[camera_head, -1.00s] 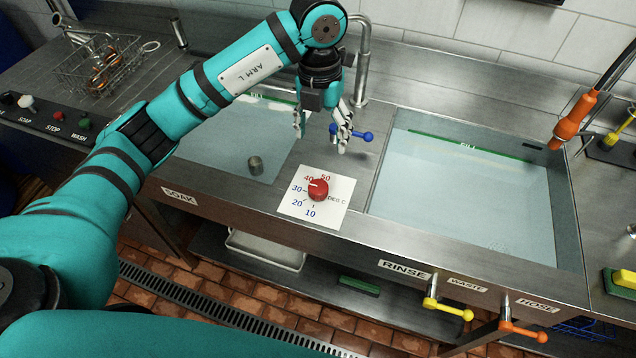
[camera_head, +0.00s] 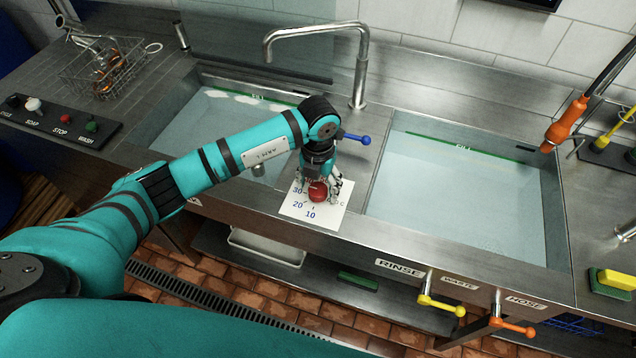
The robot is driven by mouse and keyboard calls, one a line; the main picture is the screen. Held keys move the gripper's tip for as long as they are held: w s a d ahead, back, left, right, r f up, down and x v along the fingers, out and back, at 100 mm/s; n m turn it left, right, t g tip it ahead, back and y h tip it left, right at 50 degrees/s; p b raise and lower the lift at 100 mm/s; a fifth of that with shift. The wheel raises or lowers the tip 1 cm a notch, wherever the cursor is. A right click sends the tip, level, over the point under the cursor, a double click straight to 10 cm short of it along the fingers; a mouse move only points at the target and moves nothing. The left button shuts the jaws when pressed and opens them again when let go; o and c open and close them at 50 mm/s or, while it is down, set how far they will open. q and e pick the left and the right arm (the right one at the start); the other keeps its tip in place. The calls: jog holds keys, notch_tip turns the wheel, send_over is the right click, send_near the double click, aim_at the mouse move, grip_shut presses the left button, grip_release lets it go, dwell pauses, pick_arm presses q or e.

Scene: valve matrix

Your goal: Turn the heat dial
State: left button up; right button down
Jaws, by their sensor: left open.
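The heat dial is a round red knob (camera_head: 317,192) on a white card (camera_head: 304,211) with a printed temperature scale. It sits on the steel strip between two sinks. My left gripper (camera_head: 319,188) is open and points down at the dial, its fingers around the knob's far part. The gripper and fingers hide the top of the scale; 30, 20 and 10 still show. I cannot tell whether the fingers touch the knob. My right gripper is not in view.
Water-filled sinks lie left and right (camera_head: 465,195) of the dial. A blue-handled lever (camera_head: 357,138) and a tall faucet (camera_head: 358,75) stand just behind it. Yellow (camera_head: 441,306) and orange (camera_head: 513,327) valve handles stick out from the front panel. A button panel (camera_head: 60,121) is at far left.

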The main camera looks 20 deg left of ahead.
pick_arm(q)
jog(key=shift+f, duration=0.55)
jog(key=c, duration=1.2)
